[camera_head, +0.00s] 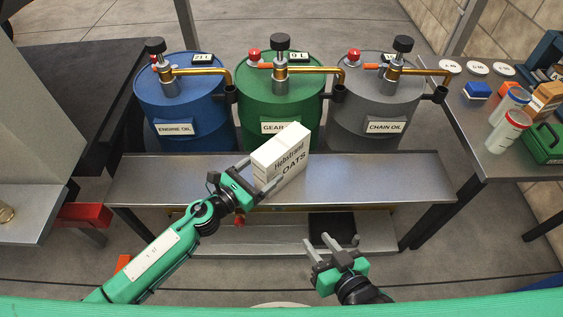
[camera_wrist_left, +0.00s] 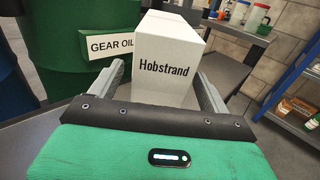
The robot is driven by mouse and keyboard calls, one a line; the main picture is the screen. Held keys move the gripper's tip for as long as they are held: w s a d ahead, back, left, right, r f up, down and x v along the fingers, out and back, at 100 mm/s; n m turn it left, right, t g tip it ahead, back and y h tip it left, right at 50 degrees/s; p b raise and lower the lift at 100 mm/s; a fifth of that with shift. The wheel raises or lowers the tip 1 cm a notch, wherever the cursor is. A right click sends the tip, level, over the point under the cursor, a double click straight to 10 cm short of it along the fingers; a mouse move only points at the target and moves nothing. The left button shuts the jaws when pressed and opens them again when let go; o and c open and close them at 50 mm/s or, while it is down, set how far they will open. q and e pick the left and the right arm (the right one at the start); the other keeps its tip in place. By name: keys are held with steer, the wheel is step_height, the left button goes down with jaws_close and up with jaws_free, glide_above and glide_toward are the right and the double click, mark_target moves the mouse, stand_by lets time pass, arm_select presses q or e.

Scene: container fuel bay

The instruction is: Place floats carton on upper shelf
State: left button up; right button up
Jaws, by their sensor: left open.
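A white carton (camera_head: 283,160) stands upright on the upper shelf (camera_head: 150,178) of the metal bench, in front of the green drum. Its print reads Hobstrand, with the letters OATS showing lower down; a gripper finger covers part of that side. In the left wrist view the carton (camera_wrist_left: 168,65) shows its Hobstrand face. My left gripper (camera_head: 262,182) is open at the carton, with one finger on each side of it; I cannot tell whether they touch it. My right gripper (camera_head: 333,246) is open and empty in front of the bench.
Blue (camera_head: 180,105), green (camera_head: 268,95) and grey (camera_head: 375,110) oil drums with taps stand behind the bench. The upper shelf is clear on both sides of the carton. A dark mat (camera_head: 332,226) lies on the lower shelf (camera_head: 285,238). A side table (camera_head: 470,120) at right holds cans and boxes.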

mark_target(273, 160)
arm_select(q)
steer(key=x, duration=0.4)
steer(key=shift+w+d, duration=0.2)
steer(key=shift+d, duration=0.05)
steer(key=c, duration=1.7)
steer(key=shift+c, duration=0.2)
steer(key=shift+r, duration=0.25)
